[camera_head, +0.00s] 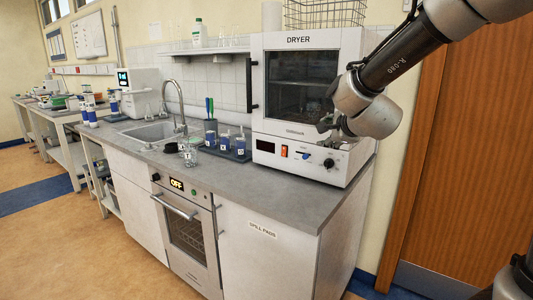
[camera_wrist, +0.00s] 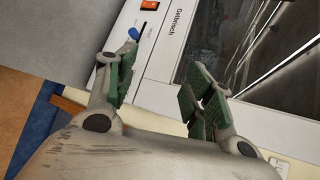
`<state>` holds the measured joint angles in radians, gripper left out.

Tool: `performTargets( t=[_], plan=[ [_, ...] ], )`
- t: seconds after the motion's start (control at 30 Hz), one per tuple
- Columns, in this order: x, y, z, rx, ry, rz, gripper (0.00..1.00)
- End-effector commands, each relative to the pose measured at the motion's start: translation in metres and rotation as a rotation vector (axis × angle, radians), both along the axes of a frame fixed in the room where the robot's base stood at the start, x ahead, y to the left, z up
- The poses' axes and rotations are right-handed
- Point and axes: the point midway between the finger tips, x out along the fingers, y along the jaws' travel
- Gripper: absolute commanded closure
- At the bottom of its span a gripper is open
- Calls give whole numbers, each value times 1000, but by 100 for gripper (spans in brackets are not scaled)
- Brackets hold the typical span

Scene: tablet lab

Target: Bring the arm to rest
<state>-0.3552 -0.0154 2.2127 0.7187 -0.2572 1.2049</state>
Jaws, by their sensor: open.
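My arm reaches in from the upper right in the head view, in front of the dryer's right side. My gripper (camera_wrist: 158,85) is open and empty in the wrist view, with its green-padded fingers spread apart. In that view the fingers lie over the dryer's lower front. The white dryer (camera_head: 276,150) stands on the counter with its dark glass door closed. Its control panel shows a red switch and a blue knob (camera_wrist: 133,33). In the head view the gripper's fingers are small and partly hidden by the wrist, so contact with the dryer is unclear.
The grey counter (camera_head: 262,190) holds a sink (camera_head: 150,131), a glass beaker (camera_head: 190,158) and a dark tray with several blue-labelled bottles. An oven (camera_head: 187,236) is below. A wooden door (camera_head: 455,160) stands right of the dryer. Open floor lies at the left.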

Motion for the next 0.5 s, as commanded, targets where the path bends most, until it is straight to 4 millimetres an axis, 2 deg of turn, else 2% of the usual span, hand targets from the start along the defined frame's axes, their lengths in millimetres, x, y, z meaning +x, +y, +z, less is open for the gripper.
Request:
performTargets(
  t=[0.03, 0.1, 0.17, 0.2, 0.3, 0.4, 0.5],
  plan=[
    [-27, -15, 11, -133, 17, 113, 48],
    [-70, -34, 14, -349, 55, 292, 48],
    [-111, -53, 12, -535, 92, 446, 48],
    [-140, -68, 8, -660, 120, 546, 48],
    [-211, -104, -5, -924, 203, 776, 48],
    [-269, -135, -17, -1109, 287, 960, 48],
    [-311, -157, -25, -1222, 357, 1092, 48]
  ],
)
